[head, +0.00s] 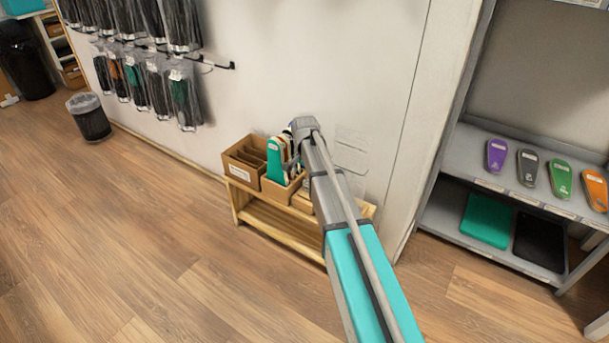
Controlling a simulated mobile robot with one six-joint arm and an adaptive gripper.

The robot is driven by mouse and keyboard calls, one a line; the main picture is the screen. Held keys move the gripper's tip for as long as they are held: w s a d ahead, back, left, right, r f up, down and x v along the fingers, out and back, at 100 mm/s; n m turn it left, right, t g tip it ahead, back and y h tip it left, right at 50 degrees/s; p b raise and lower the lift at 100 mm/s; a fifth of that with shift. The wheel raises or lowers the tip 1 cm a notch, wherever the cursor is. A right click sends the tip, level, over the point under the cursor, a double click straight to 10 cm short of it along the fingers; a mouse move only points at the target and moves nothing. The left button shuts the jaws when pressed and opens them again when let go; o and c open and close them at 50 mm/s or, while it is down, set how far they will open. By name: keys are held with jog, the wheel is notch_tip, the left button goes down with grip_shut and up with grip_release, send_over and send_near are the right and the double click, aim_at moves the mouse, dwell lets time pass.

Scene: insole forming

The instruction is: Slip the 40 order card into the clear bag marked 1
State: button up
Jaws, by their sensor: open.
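My gripper (291,132) is at the far end of my arm, above the small wooden bench; it is open, with its fingers mostly hidden by the wrist. Beneath and beside it are cardboard boxes, one holding teal and other insole-shaped pieces (276,158). Clear bags with dark, orange and green insoles hang on wall hooks at upper left, including one with a green insole (181,98). Their white labels are too small to read, so I cannot tell which is marked 1. I cannot make out the 40 order card; the wrist hides part of the boxes.
The wooden bench (285,220) stands against the wall. A divided cardboard box (247,160) sits at its left end. A grey shelf (465,150) at right holds several coloured insoles, with teal and black slabs below. A bin (89,117) stands at left. The wooden floor is clear.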

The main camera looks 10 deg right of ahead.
jog(key=shift+f+b, duration=2.9)
jog(key=shift+f, duration=0.3)
jog(key=s+r+n+p, duration=0.4)
jog(key=s+r+p, duration=0.1)
jog(key=s, duration=0.8)
jog(key=s+r+n+p, duration=0.4)
jog(key=s+n, duration=0.1)
jog(key=s, duration=0.9)
notch_tip(320, 180, up, 38)
jog(key=p, duration=3.8)
jog(key=shift+w+a, duration=0.15)
jog(key=shift+w, duration=0.1)
